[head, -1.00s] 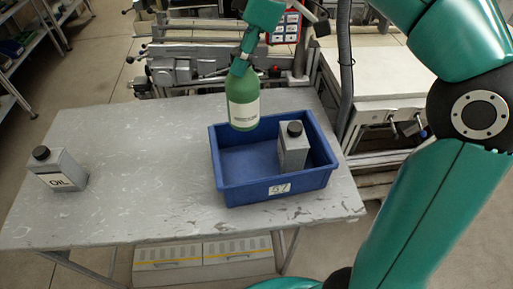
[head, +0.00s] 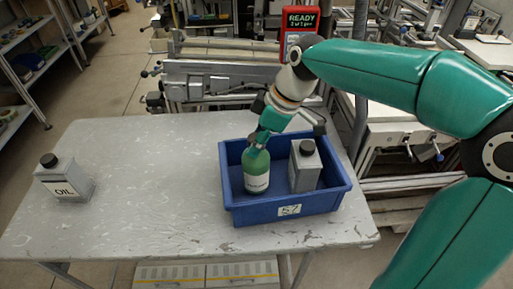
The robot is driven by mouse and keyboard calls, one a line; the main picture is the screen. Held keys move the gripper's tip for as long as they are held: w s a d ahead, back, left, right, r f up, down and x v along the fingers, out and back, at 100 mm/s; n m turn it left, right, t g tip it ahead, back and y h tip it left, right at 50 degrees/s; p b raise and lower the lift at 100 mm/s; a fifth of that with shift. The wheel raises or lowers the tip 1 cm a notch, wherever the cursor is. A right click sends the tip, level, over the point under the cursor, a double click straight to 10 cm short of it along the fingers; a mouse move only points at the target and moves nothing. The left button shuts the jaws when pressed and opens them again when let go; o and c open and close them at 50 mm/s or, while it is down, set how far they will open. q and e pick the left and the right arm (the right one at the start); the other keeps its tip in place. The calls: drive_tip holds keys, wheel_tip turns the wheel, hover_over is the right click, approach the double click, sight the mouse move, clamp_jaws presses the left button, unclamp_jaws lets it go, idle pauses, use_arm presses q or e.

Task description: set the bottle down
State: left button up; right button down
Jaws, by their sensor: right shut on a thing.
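The green bottle (head: 257,172) with a white label is inside the blue crate (head: 290,210), in its left part, and looks upright. I cannot tell whether its base touches the crate floor. My right gripper (head: 261,140) is shut on the bottle's neck from above, and its fingers hide part of the top. My left gripper is not in view.
A grey can with a black cap (head: 305,167) stands in the crate to the right of the bottle. A grey oil can (head: 64,180) stands at the table's left. The grey table (head: 150,190) is clear between that can and the crate.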

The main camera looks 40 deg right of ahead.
wheel_tip(320, 180, down, 2)
drive_tip(key=shift+f, duration=0.1)
drive_tip(key=c, duration=0.7)
unclamp_jaws()
drive_tip(key=v, duration=1.2)
drive_tip(key=shift+p, duration=0.35)
